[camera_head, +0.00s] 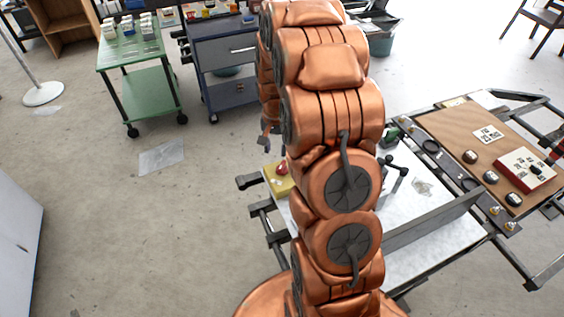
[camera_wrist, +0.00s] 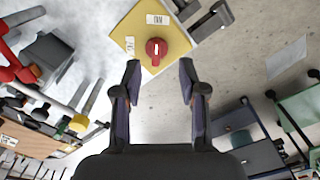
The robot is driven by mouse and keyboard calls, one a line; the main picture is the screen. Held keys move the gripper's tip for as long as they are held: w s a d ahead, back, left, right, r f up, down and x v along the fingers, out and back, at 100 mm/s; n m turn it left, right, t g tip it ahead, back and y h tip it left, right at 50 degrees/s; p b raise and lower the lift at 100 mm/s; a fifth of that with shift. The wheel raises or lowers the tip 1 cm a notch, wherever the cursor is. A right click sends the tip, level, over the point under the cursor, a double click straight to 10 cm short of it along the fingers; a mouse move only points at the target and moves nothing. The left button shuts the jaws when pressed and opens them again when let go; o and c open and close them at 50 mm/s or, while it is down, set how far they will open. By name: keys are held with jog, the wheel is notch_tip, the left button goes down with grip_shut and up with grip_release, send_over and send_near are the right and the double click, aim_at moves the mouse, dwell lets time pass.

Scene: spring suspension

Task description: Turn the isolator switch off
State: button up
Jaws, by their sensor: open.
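The isolator switch is a yellow plate or box (camera_wrist: 180,30) with a round red knob (camera_wrist: 156,50) and two small white labels. In the wrist view it is at the top centre, with the knob's pale mark pointing roughly up and down. In the head view the yellow box (camera_head: 277,184) and red knob (camera_head: 282,168) show at the table's left corner, partly hidden by my arm. My gripper (camera_wrist: 160,68) is open and empty. Its two fingertips are apart, just below the knob in the wrist view and not closed on it. I cannot read the labels clearly.
The switch stands on a pale table (camera_head: 420,258) with dark frame bars. A brown board (camera_head: 450,127) with a red-edged box (camera_head: 526,170) lies to the right. A green cart (camera_head: 150,92) and a dark blue cabinet (camera_head: 228,62) stand behind. The floor to the left is mostly clear.

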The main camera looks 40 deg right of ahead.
aim_at(282, 164)
jog(key=shift+m, duration=0.6)
jog(key=d+f, duration=0.1)
jog(key=w+d+f, duration=0.1)
jog(key=d+f, duration=0.1)
jog(key=shift+w+d+f, duration=0.2)
jog(key=shift+d, duration=0.05)
jog(key=shift+f+p, duration=1.25)
jog(key=shift+f, duration=2.55)
grip_shut()
